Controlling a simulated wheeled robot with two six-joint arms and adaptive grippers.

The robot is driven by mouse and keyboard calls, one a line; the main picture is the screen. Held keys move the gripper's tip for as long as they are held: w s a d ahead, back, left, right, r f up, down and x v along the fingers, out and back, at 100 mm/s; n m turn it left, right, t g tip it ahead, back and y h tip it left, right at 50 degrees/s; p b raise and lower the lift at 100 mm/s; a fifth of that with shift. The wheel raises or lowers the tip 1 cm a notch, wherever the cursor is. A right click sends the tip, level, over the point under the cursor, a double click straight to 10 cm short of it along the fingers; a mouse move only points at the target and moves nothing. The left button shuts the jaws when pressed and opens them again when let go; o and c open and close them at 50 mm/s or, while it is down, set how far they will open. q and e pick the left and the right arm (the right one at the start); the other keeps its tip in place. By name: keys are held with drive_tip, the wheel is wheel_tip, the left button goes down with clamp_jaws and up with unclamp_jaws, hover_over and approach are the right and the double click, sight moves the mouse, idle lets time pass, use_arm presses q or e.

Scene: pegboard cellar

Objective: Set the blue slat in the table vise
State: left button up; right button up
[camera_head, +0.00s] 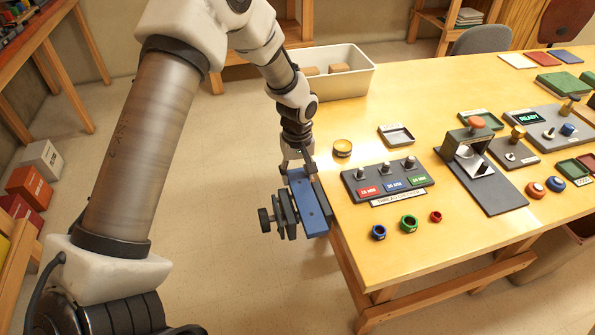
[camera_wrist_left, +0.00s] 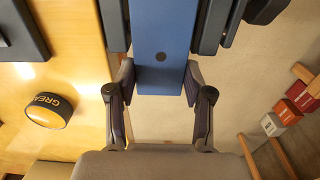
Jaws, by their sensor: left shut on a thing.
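The blue slat (camera_head: 310,203) is at the left edge of the table, at the table vise (camera_head: 286,213), which is dark with a black knob on its left. My left gripper (camera_head: 297,168) is shut on the far end of the slat. In the left wrist view, the slat (camera_wrist_left: 160,45) runs between the two fingers of my gripper (camera_wrist_left: 159,80) and on between the dark jaws of the vise (camera_wrist_left: 208,25). The jaws lie close along both its sides; I cannot tell whether they touch it. My right gripper is not in view.
A yellow round tin (camera_head: 342,148), a three-knob panel (camera_head: 386,180) and several coloured rings stand on the table (camera_head: 440,245) right of the vise. A white bin (camera_head: 345,78) is behind the arm. Open floor lies left of the vise.

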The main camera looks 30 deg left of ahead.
use_arm(q)
drive_tip(key=shift+f, duration=0.15)
drive_tip(key=o, duration=1.2)
wheel_tip(320, 180, up, 13)
drive_tip(key=shift+b, duration=0.4)
